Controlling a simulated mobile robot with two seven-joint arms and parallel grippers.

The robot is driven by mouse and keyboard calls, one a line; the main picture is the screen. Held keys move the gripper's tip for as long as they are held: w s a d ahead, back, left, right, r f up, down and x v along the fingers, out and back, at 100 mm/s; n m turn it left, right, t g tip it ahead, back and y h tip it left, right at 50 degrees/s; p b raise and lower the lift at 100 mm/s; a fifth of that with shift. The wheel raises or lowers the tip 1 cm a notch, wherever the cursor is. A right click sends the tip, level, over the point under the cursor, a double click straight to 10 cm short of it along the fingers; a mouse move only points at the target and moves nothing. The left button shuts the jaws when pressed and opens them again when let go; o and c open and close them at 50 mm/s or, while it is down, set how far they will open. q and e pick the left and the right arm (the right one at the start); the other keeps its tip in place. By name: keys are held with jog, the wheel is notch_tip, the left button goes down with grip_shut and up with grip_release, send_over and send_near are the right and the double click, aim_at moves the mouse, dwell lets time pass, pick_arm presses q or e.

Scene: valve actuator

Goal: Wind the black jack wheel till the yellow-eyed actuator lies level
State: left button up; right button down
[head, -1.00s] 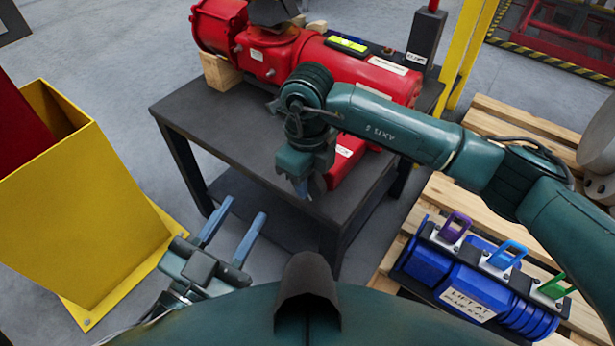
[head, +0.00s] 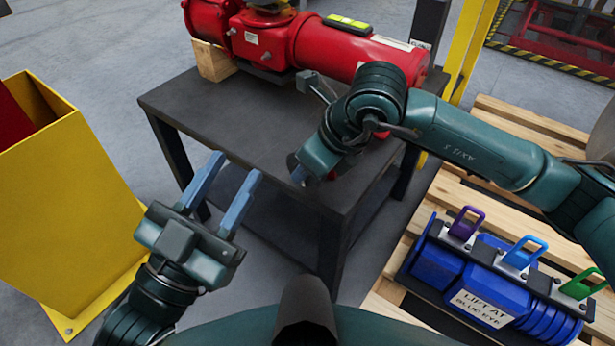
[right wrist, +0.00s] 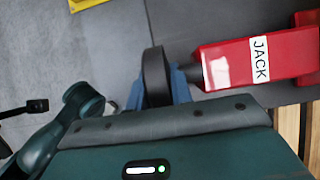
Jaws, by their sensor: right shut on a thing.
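The red actuator (head: 300,45) lies on the dark table (head: 215,115), its left part over a wooden block (head: 212,60). A yellow-green level (head: 347,22) sits on top; its bubble is too small to read. The black jack wheel (right wrist: 155,75) shows edge-on in the right wrist view, beside the red jack (right wrist: 258,62) marked JACK. My right gripper (head: 298,172) is shut on the wheel, with a blue finger showing against it in the wrist view. In the head view my arm hides the wheel and most of the jack.
A yellow bin (head: 70,190) stands at the left. A blue actuator (head: 490,290) with purple, blue and green eyes lies on a wooden pallet (head: 500,125) at the right. A yellow post (head: 468,65) stands behind the table. The table's left front top is clear.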

jog(key=shift+f+y+b, duration=0.2)
jog(key=shift+y+b, duration=0.2)
jog(key=shift+b, duration=0.2)
pick_arm(q)
jog(key=shift+a+r+m+t+h, duration=0.2)
jog(key=shift+r+m+t+h, duration=0.2)
jog(key=shift+r+m+h, duration=1.2)
pick_arm(e)
jog(key=shift+r+t, duration=0.2)
jog(key=shift+t, duration=0.2)
jog(key=c, duration=1.2)
grip_release()
jog(key=shift+c, duration=0.2)
jog(key=shift+d+r, duration=0.1)
jog(key=shift+r, duration=0.05)
pick_arm(q)
jog(key=f+n+y+p, duration=0.1)
jog(key=f, duration=0.1)
jog(key=f+n+g+y+p, duration=0.1)
jog(key=n+y, duration=0.1)
jog(key=f+n+y+p, duration=0.2)
jog(key=shift+s+d+f+g, duration=0.35)
jog(key=shift+s+g, duration=0.05)
pick_arm(e)
jog(key=v, duration=1.3)
